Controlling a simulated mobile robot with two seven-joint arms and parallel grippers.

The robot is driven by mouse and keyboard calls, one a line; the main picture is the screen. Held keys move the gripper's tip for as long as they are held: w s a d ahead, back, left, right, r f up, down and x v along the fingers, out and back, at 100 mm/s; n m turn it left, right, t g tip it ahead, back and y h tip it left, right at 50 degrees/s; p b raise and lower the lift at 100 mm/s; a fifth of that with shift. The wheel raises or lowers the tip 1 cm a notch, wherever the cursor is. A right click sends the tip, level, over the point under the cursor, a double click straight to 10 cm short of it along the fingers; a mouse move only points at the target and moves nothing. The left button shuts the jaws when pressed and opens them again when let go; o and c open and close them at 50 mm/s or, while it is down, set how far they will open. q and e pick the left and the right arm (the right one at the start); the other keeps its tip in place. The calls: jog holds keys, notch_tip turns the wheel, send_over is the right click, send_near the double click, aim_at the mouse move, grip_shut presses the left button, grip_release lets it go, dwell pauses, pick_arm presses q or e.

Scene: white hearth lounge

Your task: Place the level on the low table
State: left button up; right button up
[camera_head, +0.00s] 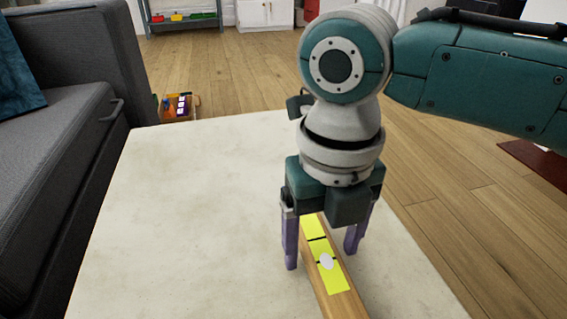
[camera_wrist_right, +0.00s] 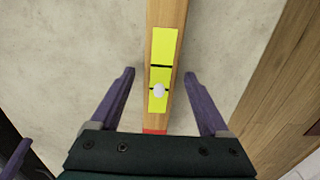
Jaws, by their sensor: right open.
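The level (camera_head: 345,303) is a wooden bar with a yellow vial strip and a white oval spot. It lies flat on the pale low table (camera_head: 190,210), running from under my right gripper toward the near edge. My right gripper (camera_head: 322,258) points down over the level, its purple fingers open on either side of it. In the right wrist view the level (camera_wrist_right: 166,40) passes between the fingertips (camera_wrist_right: 158,75), with a gap on both sides. A red patch shows on the level close to the gripper body. My left gripper is not in the head view.
A dark grey sofa (camera_head: 60,130) stands along the table's left side. A small box of coloured things (camera_head: 178,107) is on the floor beyond the table. A shelf with coloured bins (camera_head: 183,17) is at the back. The table's left half is clear.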

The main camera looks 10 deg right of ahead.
aim_at(322, 251)
notch_tip(322, 251, up, 12)
jog(key=p, duration=0.7)
jog(key=s+a+f+m+t+y, duration=0.3)
jog(key=s+a+m, duration=0.4)
jog(key=m, duration=0.8)
jog(key=s+d+m, duration=0.1)
jog(key=d+m, duration=0.1)
jog(key=m, duration=0.1)
jog(key=s+d+m, duration=0.2)
jog(key=m, duration=0.1)
jog(key=s+d+f+m, duration=0.1)
jog(key=d+m, duration=0.1)
jog(key=m, duration=0.1)
jog(key=shift+s+d+m, duration=0.1)
jog(key=shift+s+m, duration=0.15)
jog(key=shift+m, duration=0.15)
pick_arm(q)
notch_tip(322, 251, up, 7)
pick_arm(e)
jog(key=s+d+m+h, duration=0.2)
jog(key=s+d+m, duration=0.2)
jog(key=d+m, duration=0.5)
jog(key=shift+s+m+t+h, duration=0.3)
jog(key=shift+s+h, duration=0.1)
jog(key=shift+r, duration=0.1)
